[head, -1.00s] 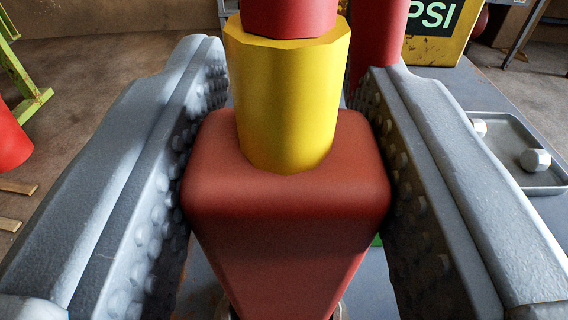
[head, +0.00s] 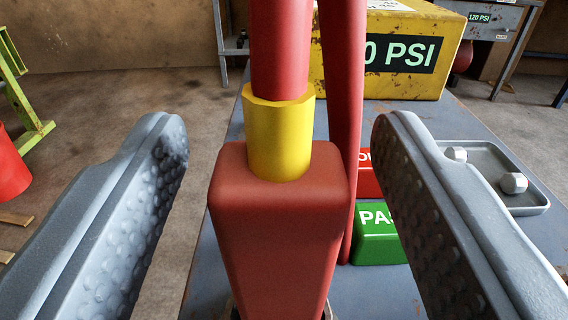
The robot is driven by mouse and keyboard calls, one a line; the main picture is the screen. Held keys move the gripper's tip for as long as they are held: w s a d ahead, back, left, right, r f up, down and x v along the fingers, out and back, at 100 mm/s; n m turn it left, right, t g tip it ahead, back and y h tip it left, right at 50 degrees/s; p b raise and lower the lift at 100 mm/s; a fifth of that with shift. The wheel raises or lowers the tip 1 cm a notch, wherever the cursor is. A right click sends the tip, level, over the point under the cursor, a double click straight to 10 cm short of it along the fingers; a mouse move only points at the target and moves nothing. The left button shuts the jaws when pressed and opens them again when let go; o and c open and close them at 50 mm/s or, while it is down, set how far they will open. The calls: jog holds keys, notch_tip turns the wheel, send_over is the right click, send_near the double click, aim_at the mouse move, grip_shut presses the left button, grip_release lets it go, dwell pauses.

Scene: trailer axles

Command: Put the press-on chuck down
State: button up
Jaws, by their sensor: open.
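The press-on chuck (head: 278,225) is a red tapered block with a yellow collar (head: 278,140) and a red hose (head: 280,50) rising from its top. It stands upright in the head view, between the fingers of my gripper (head: 280,170). My gripper is open, with a clear gap on each side of the chuck. The chuck's lower end is cut off by the bottom of the picture, so what it rests on is mostly hidden.
A blue-grey bench top (head: 400,292) lies around and beyond the chuck. On it are a green block (head: 380,245) reading "PAS", a red block (head: 369,182), a metal tray (head: 480,160) with pale nuts, and a yellow box (head: 400,80) marked PSI. Open floor lies left.

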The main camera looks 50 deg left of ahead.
jog(key=p+v, duration=0.1)
jog(key=v, duration=0.8)
jog(key=shift+s+d+p, duration=0.25)
jog(key=shift+p, duration=0.05)
jog(key=shift+r, duration=0.1)
jog(key=w+d+r+t+h, duration=0.2)
jog(key=w+r+t+h, duration=0.15)
jog(key=r, duration=0.45)
jog(key=w+d+r+t+h, duration=0.2)
jog(key=w+r, duration=0.2)
jog(key=r, duration=0.3)
jog(key=s+d+r+m+t+h, duration=0.1)
jog(key=d+r+m+h, duration=0.2)
jog(key=r, duration=0.6)
jog(key=d+r+m+t+h, duration=0.2)
jog(key=d+r+h, duration=0.15)
jog(key=r, duration=0.65)
jog(key=s+d+r+m+g+h, duration=0.25)
jog(key=s+r+m+h, duration=0.2)
jog(key=s+r, duration=0.6)
jog(key=s+a+r+g+y, duration=0.1)
jog(key=s+r, duration=0.3)
jog(key=s, duration=0.7)
jog(key=shift+s+a+r+m+g+y, duration=0.2)
jog(key=shift+s+a+m+g+y, duration=0.1)
jog(key=shift+a+m+y, duration=0.3)
